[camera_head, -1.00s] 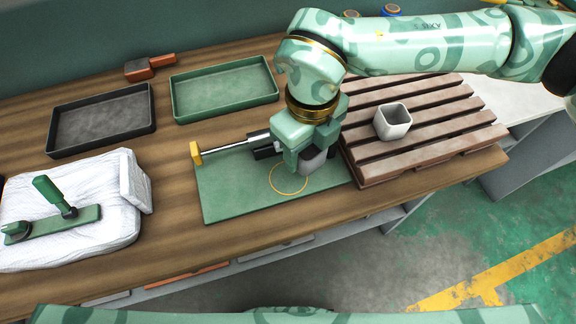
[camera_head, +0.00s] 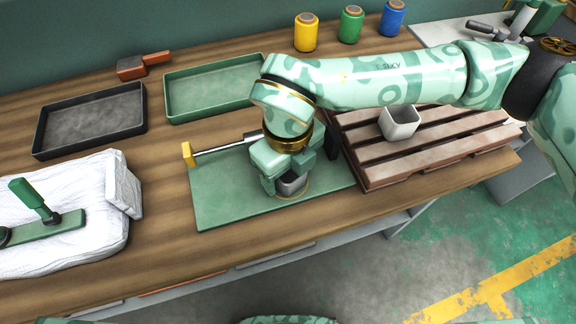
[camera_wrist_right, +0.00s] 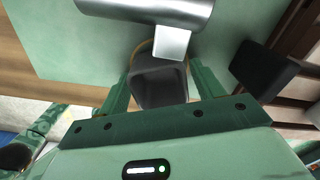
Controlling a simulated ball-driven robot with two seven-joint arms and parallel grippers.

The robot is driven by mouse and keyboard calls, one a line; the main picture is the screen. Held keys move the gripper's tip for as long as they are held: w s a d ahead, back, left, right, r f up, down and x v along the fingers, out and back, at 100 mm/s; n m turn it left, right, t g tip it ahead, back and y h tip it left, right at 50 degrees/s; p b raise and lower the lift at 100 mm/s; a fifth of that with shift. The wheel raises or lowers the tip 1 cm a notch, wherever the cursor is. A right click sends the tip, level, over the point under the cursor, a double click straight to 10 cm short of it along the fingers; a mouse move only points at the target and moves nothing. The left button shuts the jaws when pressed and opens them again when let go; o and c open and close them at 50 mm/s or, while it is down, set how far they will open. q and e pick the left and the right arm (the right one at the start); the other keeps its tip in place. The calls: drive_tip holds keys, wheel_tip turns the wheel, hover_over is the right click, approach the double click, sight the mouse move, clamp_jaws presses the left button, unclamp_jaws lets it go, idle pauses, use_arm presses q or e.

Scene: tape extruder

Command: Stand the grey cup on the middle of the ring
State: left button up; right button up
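The grey cup (camera_head: 292,184) is upright between the fingers of my right gripper (camera_head: 287,180), low over the green board (camera_head: 222,190). In the right wrist view the dark grey cup (camera_wrist_right: 160,85) fills the space between the two green fingers, which appear to touch its sides. The thin yellow ring (camera_head: 307,190) on the board shows only in part around the cup's foot; the cup and gripper hide the rest. I cannot tell whether the cup's base touches the board. My left gripper is not in view.
A metal rod with a yellow end (camera_head: 188,154) lies along the board's back, close to the gripper. A lighter cup (camera_head: 399,122) stands on the brown slatted pallet (camera_head: 375,174) at right. Trays (camera_head: 92,121) stand behind; a white bag (camera_head: 105,235) lies at left.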

use_arm(q)
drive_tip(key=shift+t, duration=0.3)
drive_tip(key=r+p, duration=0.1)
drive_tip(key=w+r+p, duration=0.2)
drive_tip(key=p, duration=0.1)
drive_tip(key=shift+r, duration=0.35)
use_arm(e)
wheel_tip(320, 180, up, 12)
drive_tip(key=shift+r, duration=0.2)
